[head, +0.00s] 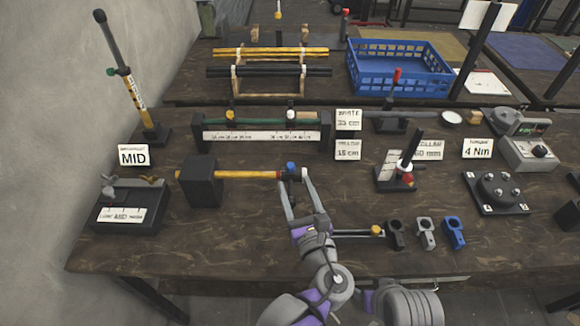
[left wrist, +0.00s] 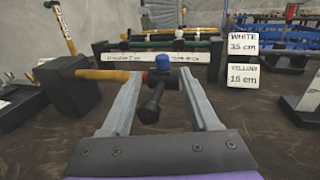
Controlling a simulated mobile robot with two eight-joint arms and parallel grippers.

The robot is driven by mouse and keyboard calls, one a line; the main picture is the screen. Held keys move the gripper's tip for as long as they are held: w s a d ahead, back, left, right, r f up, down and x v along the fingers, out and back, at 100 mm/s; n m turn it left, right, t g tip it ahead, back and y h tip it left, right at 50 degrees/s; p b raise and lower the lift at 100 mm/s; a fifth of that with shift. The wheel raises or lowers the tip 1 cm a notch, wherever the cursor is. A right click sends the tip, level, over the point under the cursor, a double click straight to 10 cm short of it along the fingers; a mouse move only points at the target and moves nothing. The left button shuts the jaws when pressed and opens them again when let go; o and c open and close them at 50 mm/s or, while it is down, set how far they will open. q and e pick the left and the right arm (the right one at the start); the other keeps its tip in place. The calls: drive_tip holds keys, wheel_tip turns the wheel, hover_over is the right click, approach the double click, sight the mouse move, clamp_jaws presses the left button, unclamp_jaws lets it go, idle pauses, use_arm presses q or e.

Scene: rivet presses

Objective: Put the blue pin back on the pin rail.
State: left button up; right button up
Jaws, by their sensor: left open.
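A blue-headed piece (head: 290,166), which looks like the blue pin, stands at the right end of a yellow bar held in a black block (head: 201,183). In the left wrist view the blue head (left wrist: 162,62) sits above a dark fitting with a handle slanting toward me. My left gripper (head: 291,193) is open, its fingers (left wrist: 154,103) on either side of that fitting; I cannot tell whether they touch it. A black rack (head: 262,135) behind carries a green bar with yellow and white pieces; I cannot tell whether it is the pin rail. My right gripper is not in view.
Black, grey and blue clamp pieces (head: 425,234) stand right of my left gripper. A rod with a yellow knob (head: 376,230) lies beside them. A sign reading MID (head: 133,155) and a tall post (head: 126,70) stand left. A blue crate (head: 398,69) is behind. Bare tabletop lies front left.

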sight(292, 170)
use_arm(q)
drive_tip(key=x, duration=0.5)
drive_tip(key=shift+w+d+r, duration=0.15)
drive_tip(key=shift+w+r, duration=0.05)
clamp_jaws()
